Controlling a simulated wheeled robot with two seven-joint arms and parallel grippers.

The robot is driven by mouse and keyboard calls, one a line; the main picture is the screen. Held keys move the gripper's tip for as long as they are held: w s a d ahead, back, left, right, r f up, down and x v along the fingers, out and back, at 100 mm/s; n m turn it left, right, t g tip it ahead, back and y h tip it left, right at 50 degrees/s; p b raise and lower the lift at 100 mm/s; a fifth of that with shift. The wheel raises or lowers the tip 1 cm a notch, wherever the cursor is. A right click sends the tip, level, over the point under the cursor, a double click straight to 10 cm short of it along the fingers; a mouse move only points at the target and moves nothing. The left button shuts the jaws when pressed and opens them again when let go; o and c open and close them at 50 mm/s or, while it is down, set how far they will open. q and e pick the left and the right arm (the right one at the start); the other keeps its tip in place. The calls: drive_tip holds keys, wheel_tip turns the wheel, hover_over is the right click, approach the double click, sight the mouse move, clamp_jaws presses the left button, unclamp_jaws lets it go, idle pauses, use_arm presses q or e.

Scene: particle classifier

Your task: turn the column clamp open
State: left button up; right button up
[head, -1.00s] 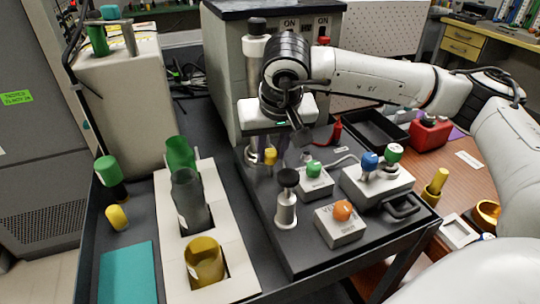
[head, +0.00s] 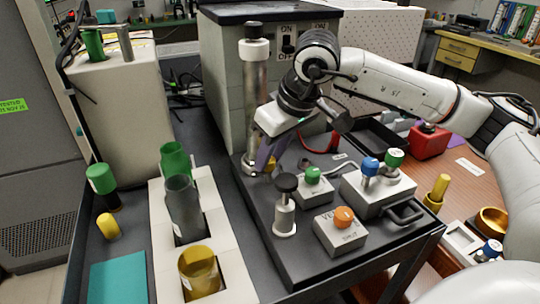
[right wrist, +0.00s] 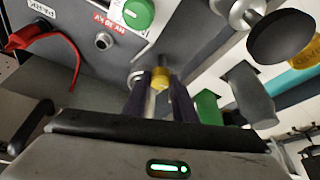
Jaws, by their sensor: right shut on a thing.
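The column (head: 257,105) is an upright metal cylinder with a white collar and black cap, standing on the dark tray beside the grey cabinet. The column clamp has a small yellow knob (right wrist: 160,77) low on the column, and it shows in the wrist view between the finger ends. In the head view the knob is mostly hidden behind the fingers. My right gripper (head: 269,157) reaches down at a tilt, with its dark fingers shut on the yellow knob. My left gripper is not in view.
A green-knobbed block (head: 313,188), an orange-knobbed block (head: 341,232) and a black-knobbed post (head: 285,208) stand close by. A box with blue and green knobs (head: 378,190) is to the right. Tinted cups, including a yellow one (head: 198,272), sit in the white rack at left.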

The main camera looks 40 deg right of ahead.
drive_tip(key=shift+r, duration=0.1)
drive_tip(key=o, duration=0.8)
drive_tip(key=v, duration=1)
drive_tip(key=shift+s+r+p, duration=0.1)
drive_tip(key=shift+r+p, duration=0.05)
drive_tip(key=shift+p, duration=0.2)
